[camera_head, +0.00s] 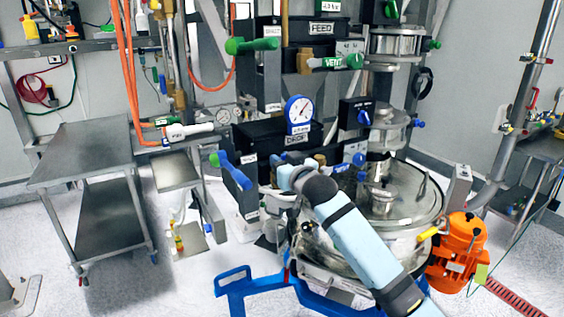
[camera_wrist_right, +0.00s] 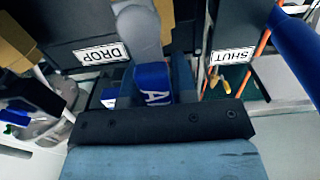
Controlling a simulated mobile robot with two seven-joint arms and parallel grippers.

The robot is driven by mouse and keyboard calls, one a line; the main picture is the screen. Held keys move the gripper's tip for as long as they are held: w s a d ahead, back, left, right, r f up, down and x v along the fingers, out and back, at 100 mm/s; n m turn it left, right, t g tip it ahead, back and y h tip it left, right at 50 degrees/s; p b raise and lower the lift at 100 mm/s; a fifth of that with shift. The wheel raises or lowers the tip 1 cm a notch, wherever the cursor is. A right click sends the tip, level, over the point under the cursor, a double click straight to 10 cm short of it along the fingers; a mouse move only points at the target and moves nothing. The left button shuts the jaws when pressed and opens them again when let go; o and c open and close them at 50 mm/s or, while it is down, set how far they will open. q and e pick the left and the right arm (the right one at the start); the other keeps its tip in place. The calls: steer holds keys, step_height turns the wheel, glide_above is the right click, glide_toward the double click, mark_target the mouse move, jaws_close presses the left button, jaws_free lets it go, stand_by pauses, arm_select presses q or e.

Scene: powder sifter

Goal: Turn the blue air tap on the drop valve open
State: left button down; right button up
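The blue air tap (camera_wrist_right: 153,84), with white letters starting "A", sits between the two fingers of my right gripper (camera_wrist_right: 154,80) in the right wrist view. The fingers lie close along both sides of it, with no clear gap. A rounded grey part (camera_wrist_right: 137,33) stands beyond it. The DROP label (camera_wrist_right: 101,53) shows upside down beside it. In the head view my right gripper (camera_head: 284,174) is at the front of the black drop valve box, below its DROP label (camera_head: 296,140), and hides the tap. My left gripper is out of view.
A long blue lever (camera_head: 236,172) sticks out left of my gripper. A blue knob (camera_head: 359,160) is to its right. The round steel vessel (camera_head: 415,200) and orange motor (camera_head: 459,240) stand at the right. A bare steel table (camera_head: 80,153) is at the left.

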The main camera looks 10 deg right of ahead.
steer(key=o, duration=0.4)
steer(key=shift+c, duration=0.2)
steer(key=shift+s, duration=0.1)
steer(key=shift+s+d, duration=0.15)
steer(key=shift+s, duration=0.2)
steer(key=b+v, duration=0.3)
steer(key=v, duration=1)
